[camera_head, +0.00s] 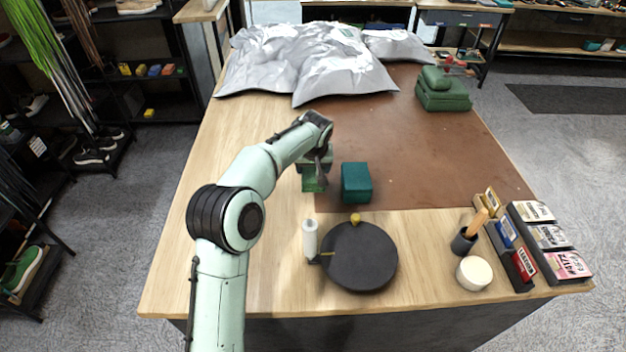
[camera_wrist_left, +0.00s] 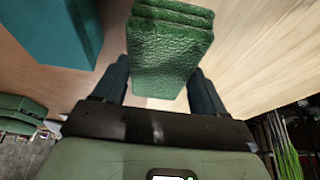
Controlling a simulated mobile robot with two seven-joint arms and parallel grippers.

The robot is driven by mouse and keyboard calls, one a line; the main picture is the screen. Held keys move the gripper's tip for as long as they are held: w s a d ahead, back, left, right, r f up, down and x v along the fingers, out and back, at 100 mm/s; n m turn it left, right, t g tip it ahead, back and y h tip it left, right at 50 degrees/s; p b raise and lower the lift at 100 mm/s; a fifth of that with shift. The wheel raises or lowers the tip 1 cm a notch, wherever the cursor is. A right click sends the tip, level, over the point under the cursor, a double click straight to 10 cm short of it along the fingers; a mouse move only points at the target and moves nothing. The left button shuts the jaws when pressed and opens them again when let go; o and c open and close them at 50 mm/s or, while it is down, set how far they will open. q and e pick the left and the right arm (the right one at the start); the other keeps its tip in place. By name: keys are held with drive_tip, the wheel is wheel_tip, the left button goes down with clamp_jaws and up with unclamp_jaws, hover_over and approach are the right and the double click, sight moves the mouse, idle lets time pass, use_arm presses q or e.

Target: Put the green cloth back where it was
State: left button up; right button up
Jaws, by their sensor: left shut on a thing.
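The green cloth (camera_head: 312,181) is a small folded, textured dark green piece. It also fills the upper middle of the left wrist view (camera_wrist_left: 170,45), where its folded layers show between the two dark fingers. My left gripper (camera_head: 319,160) is shut on it, over the wood near the left edge of the brown mat (camera_head: 420,150). Whether the cloth touches the table is hard to tell. A teal box (camera_head: 356,183) stands just right of the cloth. A stack of green folded pieces (camera_head: 443,95) lies at the mat's far right. My right gripper is not in view.
A black round turntable (camera_head: 360,257) and a white bottle (camera_head: 310,238) stand near the front. A brush cup (camera_head: 463,243), a white round tin (camera_head: 474,273) and boxes (camera_head: 548,236) are at the right. Grey crumpled sheets (camera_head: 310,60) cover the back. The mat's middle is clear.

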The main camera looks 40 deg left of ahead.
sight(313, 173)
use_arm(q)
drive_tip(key=shift+f, duration=2.15)
drive_tip(key=shift+f+b, duration=0.25)
drive_tip(key=shift+b, duration=0.1)
drive_tip(key=o, duration=0.9)
drive_tip(key=shift+r, duration=0.1)
drive_tip(key=shift+o, duration=0.2)
drive_tip(key=shift+r, duration=0.1)
drive_tip(key=shift+r, duration=0.35)
drive_tip(key=v, duration=1.1)
drive_tip(key=shift+d+r, duration=0.1)
drive_tip(key=shift+r, duration=0.15)
